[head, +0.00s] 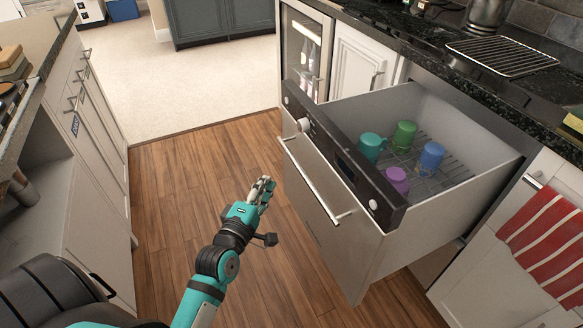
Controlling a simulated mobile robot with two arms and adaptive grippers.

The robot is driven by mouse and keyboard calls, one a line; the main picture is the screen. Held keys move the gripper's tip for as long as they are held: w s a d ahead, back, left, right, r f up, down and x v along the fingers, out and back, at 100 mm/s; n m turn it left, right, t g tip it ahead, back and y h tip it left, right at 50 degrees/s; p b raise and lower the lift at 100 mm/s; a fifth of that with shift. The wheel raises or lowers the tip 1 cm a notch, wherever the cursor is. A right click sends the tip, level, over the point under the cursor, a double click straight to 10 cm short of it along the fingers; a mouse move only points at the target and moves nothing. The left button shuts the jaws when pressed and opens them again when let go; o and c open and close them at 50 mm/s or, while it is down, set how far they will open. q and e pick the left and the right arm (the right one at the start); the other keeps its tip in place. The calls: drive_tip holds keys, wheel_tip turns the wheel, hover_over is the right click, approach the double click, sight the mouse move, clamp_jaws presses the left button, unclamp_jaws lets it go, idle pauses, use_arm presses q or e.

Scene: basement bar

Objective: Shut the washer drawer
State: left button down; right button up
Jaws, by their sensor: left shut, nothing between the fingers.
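The washer drawer (330,200) stands pulled out from under the dark counter on the right. Its front has a dark control strip with round knobs and a long bar handle (308,181). A teal mug (371,147), a green mug (404,135), a blue mug (430,157) and a purple mug (396,181) stand on the rack inside. My left gripper (264,187) is shut and empty, in front of the drawer front and to the left of its handle, apart from it in the picture. My right gripper is not in view.
A red-striped towel (548,238) hangs on the cabinet right of the drawer. A glass-door cooler (304,52) and a white cabinet (362,60) are beyond it. Cabinets (98,150) line the left. The wooden floor (190,180) between is clear.

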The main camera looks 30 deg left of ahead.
use_arm(q)
approach(296, 152)
drive_tip(key=w+a, duration=0.2)
drive_tip(key=a, duration=0.1)
drive_tip(key=w+d, duration=0.1)
drive_tip(key=w+d+b, duration=0.1)
drive_tip(key=w, duration=0.1)
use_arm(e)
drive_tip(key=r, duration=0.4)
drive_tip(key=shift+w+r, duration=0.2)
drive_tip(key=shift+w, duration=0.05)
use_arm(q)
drive_tip(key=shift+d, duration=0.1)
drive_tip(key=shift+w, duration=0.15)
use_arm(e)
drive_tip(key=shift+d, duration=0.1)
